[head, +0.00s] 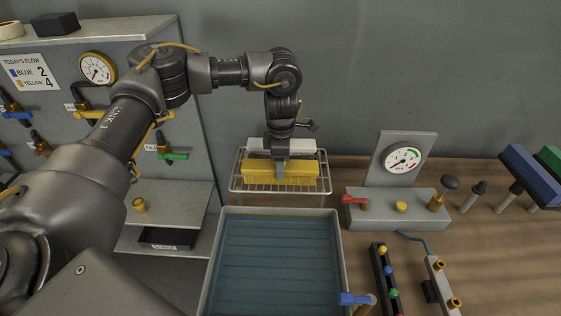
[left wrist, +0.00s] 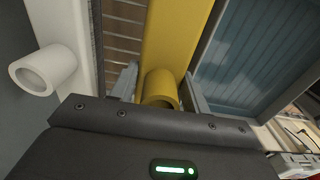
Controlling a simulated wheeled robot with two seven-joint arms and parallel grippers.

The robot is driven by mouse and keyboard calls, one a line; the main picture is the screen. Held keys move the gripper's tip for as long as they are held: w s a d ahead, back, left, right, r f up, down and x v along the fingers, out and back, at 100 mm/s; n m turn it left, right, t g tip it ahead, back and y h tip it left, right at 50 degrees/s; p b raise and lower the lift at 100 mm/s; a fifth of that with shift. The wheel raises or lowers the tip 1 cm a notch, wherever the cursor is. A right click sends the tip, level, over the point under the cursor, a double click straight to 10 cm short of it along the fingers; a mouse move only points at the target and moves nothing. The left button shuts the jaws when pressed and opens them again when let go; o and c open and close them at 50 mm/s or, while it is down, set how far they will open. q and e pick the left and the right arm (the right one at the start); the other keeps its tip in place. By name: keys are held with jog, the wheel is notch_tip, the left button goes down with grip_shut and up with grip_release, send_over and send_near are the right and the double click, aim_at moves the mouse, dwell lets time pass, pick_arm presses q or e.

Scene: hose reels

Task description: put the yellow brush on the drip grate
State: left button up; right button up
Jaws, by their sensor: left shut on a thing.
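The yellow brush (head: 280,174) is at the drip grate (head: 237,184), a wire rack behind the blue basin. It looks level, on or just above the wires; I cannot tell whether it touches them. My left gripper (head: 279,154) comes down on it from above. In the left wrist view the fingers (left wrist: 160,92) are shut on the round hollow knob of the yellow brush (left wrist: 175,35). Grate slats (left wrist: 122,30) show beside it. My right gripper is not in view.
A white brush (head: 290,146) lies just behind the yellow one, its knob (left wrist: 45,70) close to my left gripper. The basin of blue water (head: 335,262) is in front. A gauge box (head: 397,212) stands right of the grate, and a valve panel (head: 190,110) left.

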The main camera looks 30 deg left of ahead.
pick_arm(q)
jog(key=shift+a+f, duration=0.1)
jog(key=shift+f, duration=0.2)
jog(key=o, duration=1.4)
jog(key=shift+f, duration=0.1)
jog(key=shift+r, duration=0.3)
jog(key=shift+w+r, duration=0.1)
jog(key=shift+r, duration=0.3)
notch_tip(320, 180, up, 11)
jog(key=shift+b, duration=0.95)
